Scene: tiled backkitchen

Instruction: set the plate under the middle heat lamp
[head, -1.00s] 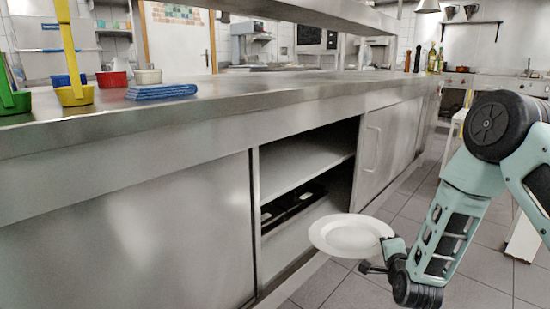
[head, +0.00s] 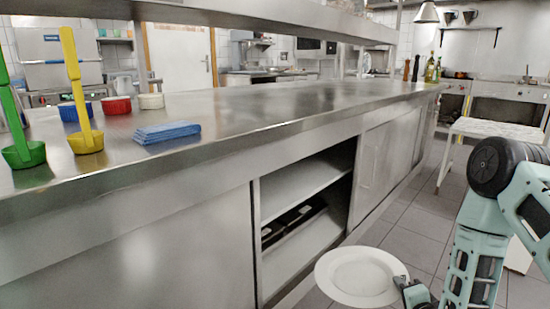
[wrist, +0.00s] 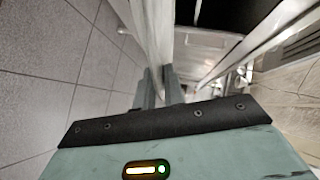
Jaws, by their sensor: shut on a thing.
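A white round plate (head: 360,276) is held out low in front of the steel counter, below the countertop's height. It lies near level in the head view. My gripper (head: 409,288) is shut on its right rim. In the wrist view, the plate (wrist: 153,32) shows edge-on between the fingers of my gripper (wrist: 158,88). A metal lamp shade (head: 427,13) hangs at the top right, over the counter's far end. I cannot tell whether it is the middle heat lamp; other lamps are not clearly in view.
A white table (head: 497,130) stands at right.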

